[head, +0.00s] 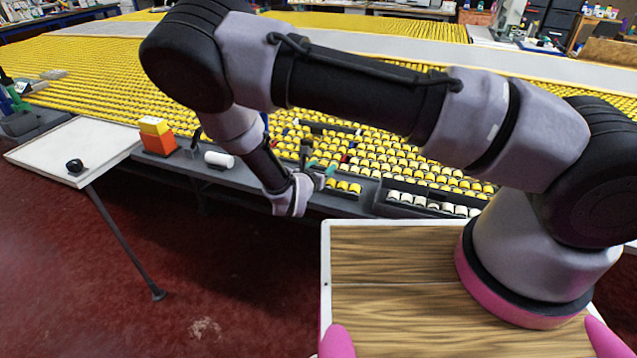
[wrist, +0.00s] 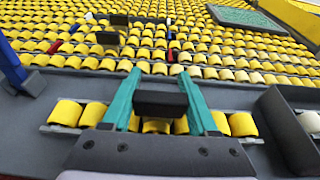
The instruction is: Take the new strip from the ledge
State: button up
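The new strip is a short row of yellow rollers on a pale base, lying on the grey ledge (head: 238,176). In the head view part of the strip (head: 346,187) shows to the right of my gripper (head: 318,176). In the wrist view, the strip (wrist: 238,124) runs left to right under my gripper (wrist: 160,82), with a dark block at its middle (wrist: 160,103). My teal fingers stand on either side of this block, very close to it. Whether they press on it cannot be told. My gripper hides part of the strip's middle.
A dark tray of pale rollers (head: 430,200) stands right of the strip. A white roller (head: 219,160) and an orange-yellow box (head: 157,136) lie left on the ledge. A white side table (head: 75,150) stands left. Red floor lies in front.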

grip_shut()
